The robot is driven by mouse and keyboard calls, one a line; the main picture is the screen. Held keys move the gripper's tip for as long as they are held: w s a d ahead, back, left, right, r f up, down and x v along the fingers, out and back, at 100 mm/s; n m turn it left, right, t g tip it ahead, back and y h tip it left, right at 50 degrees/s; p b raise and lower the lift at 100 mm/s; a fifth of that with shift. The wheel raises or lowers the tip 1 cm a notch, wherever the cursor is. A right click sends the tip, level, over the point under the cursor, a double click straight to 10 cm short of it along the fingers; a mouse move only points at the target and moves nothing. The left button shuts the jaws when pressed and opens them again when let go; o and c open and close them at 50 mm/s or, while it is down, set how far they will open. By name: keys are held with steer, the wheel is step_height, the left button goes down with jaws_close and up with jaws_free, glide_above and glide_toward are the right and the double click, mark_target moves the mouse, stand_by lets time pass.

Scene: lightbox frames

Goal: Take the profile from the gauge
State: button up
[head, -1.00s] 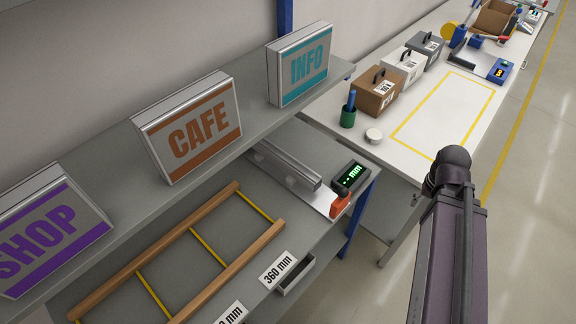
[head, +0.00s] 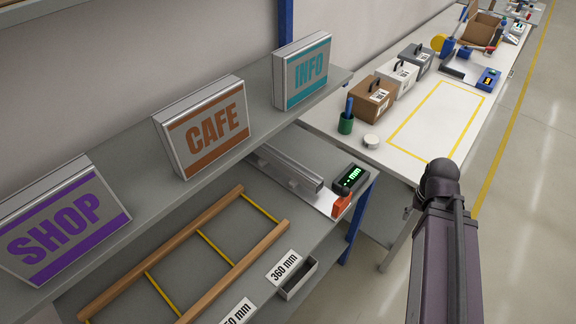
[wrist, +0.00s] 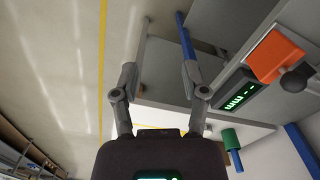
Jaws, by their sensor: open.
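The gauge (head: 322,203) lies on the grey bench below the sign shelf, at the middle of the head view. It has a pale plate, a display (head: 351,178) with green dashes and "mm", and an orange block (head: 341,205). A long grey metal bar (head: 290,166) lies along it; I cannot tell whether this is the profile or part of the gauge. My gripper (wrist: 158,80) is open and empty in the wrist view. The display (wrist: 238,100) and orange block (wrist: 273,57) show to its right, apart from the fingers. The head view does not show my gripper.
Signs stand on the upper shelf (head: 250,105), above the bench. A wooden frame (head: 190,255) and a small grey bin (head: 298,278) lie before the gauge. A white table (head: 400,165) holds cases, a green cup (head: 346,122) and a yellow-outlined clear area.

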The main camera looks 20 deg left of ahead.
steer(key=o, duration=0.5)
steer(key=shift+a, duration=0.25)
steer(key=shift+o, duration=0.5)
steer(key=shift+w+a+f, duration=0.1)
steer(key=shift+a+f, duration=0.1)
steer(key=shift+a, duration=0.1)
steer(key=n+t+y+b, duration=0.9)
steer(key=y+b, duration=0.1)
steer(key=b, duration=0.6)
glide_toward(286, 161)
steer(key=v, duration=0.3)
steer(key=shift+a, duration=0.1)
steer(key=b+x, duration=0.2)
steer(key=x, duration=0.5)
steer(key=shift+f, duration=0.1)
steer(key=shift+w+a+f+b, duration=0.2)
steer(key=shift+w+a+b, duration=0.2)
steer(key=shift+a, duration=0.1)
